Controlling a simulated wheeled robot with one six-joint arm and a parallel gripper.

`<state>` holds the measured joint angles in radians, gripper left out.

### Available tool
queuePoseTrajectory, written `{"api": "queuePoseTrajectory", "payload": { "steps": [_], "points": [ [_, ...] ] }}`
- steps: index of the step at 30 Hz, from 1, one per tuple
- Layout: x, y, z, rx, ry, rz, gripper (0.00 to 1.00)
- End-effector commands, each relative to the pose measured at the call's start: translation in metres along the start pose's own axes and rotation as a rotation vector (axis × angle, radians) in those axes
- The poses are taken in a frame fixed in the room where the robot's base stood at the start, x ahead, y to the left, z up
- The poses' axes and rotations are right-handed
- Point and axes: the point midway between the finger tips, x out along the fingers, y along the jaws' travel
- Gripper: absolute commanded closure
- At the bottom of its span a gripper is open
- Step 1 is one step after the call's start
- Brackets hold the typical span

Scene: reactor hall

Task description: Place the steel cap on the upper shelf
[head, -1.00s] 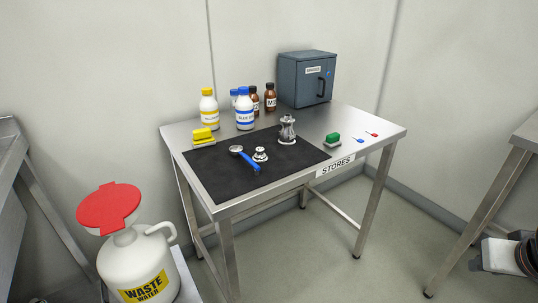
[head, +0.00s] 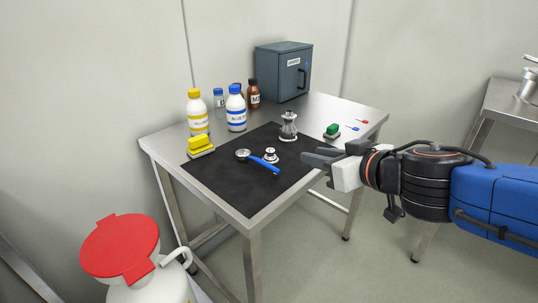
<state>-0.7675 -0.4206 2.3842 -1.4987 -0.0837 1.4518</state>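A small steel cap with a knob on top (head: 271,156) sits on the black mat (head: 225,182) on the steel table, just beside a blue-handled scoop (head: 262,164). My gripper (head: 312,156) reaches in from the right, over the table's right front edge, to the right of the cap and apart from it. Its dark fingers look parted, with nothing between them. A larger steel vessel (head: 288,126) stands upright on the mat behind. No upper shelf can be made out in this view.
Bottles with yellow (head: 198,112), blue (head: 236,108) and dark (head: 253,94) caps stand at the back left. A shut grey cabinet (head: 282,72) stands behind. A red-lidded waste container (head: 120,247) stands front left.

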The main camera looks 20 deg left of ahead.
Motion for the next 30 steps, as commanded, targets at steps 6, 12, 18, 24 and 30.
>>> {"api": "queuePoseTrajectory", "payload": {
  "steps": [6,12,18,24,30],
  "points": [
    [0.008,-0.021,0.001,-0.009,-0.009,-0.058,0.76],
    [0.016,-0.021,0.001,-0.008,-0.008,-0.058,0.76],
    [0.026,-0.021,0.001,-0.008,-0.008,-0.057,0.76],
    [0.036,-0.021,0.001,-0.008,-0.009,-0.054,0.76],
    [0.049,-0.022,0.001,-0.008,-0.009,-0.056,0.76]
  ]
}}
